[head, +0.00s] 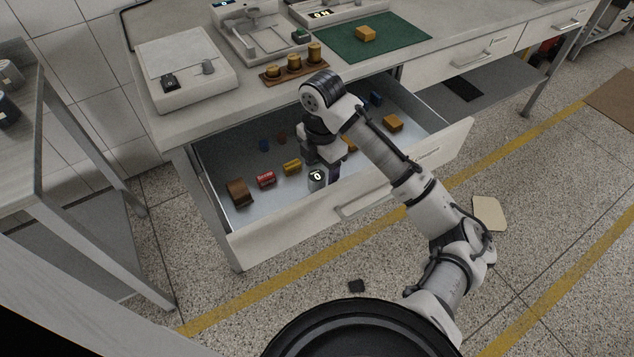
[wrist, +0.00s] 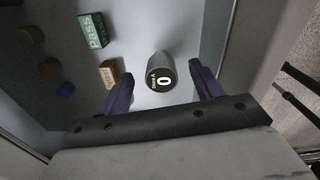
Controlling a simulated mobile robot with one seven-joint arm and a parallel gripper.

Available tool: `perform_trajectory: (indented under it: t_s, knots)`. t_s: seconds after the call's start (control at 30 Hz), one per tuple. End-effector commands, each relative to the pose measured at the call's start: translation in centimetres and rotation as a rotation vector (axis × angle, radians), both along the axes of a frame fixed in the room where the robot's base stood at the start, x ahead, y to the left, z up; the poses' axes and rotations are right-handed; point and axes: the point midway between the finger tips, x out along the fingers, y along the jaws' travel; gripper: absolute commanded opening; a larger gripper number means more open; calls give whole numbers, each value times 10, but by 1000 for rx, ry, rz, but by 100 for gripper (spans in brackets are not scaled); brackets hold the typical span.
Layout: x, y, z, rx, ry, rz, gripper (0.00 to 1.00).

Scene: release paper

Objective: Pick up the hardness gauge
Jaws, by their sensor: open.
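The hardness gauge is a short dark grey cylinder (head: 317,177) with a white "0" on its display. It is in the open drawer near the drawer's front wall. In the wrist view the gauge (wrist: 161,72) lies between the tips of my two purple fingers, its lit display facing the camera. My gripper (wrist: 161,80) is open, with a finger on each side of the gauge. A gap shows on both sides, and I cannot tell the height difference. In the head view my gripper (head: 326,163) reaches down into the drawer, partly hidden by my wrist.
The drawer (head: 285,225) also holds a brown block (head: 239,192), a red item (head: 265,180), a yellow item (head: 292,167) and an orange block (head: 392,123). In the wrist view a green box (wrist: 93,30) and an orange-white box (wrist: 108,73) lie left of the gauge.

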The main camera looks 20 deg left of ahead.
Motion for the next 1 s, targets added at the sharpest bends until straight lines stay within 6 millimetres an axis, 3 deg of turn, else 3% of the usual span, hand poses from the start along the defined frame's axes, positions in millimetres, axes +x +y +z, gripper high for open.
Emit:
perform_trajectory:
  t_s: [0.4,0.73,1.0]
  knots:
    - [-11,6,-47,2,2,-2,65]
    - [-10,6,-52,1,0,0,65]
    - [-10,6,-52,1,0,0,29]
